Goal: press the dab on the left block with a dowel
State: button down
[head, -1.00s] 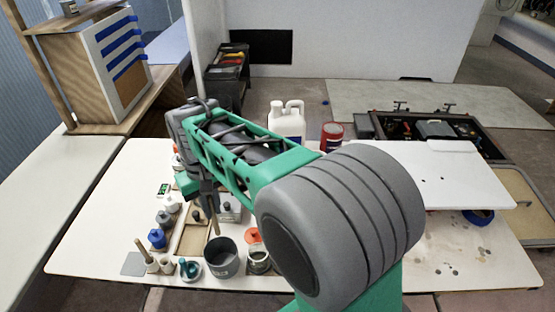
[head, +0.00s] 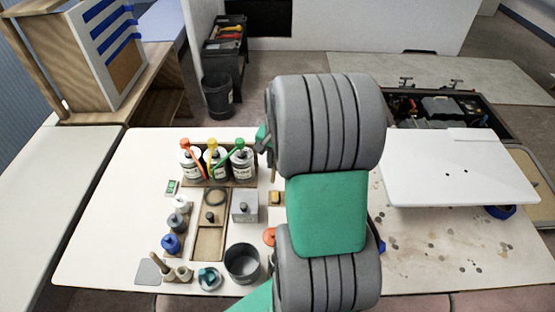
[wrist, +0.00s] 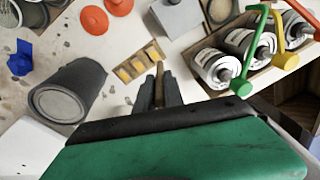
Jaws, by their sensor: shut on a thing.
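My gripper (wrist: 160,88) is shut on a thin wooden dowel (wrist: 159,80), whose tip points away from the wrist between the two dark fingers.
Bottles with red, yellow and green spouts (head: 215,160) stand at the back. A grey box with a knob (head: 245,208), a dark pot (head: 242,262) and small jars (head: 171,243) are to the left.

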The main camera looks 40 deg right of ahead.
notch_tip(320, 180, down, 6)
jog(key=d+b, duration=0.1)
jog(key=b, duration=0.3)
jog(key=shift+s+f, duration=0.15)
jog(key=shift+f, duration=0.05)
jog(key=shift+f+b, duration=0.6)
jog(key=shift+f, duration=0.1)
dwell(1.7)
jog(key=shift+r, duration=0.1)
notch_tip(320, 180, up, 7)
jog(key=p, duration=0.5)
dwell(0.4)
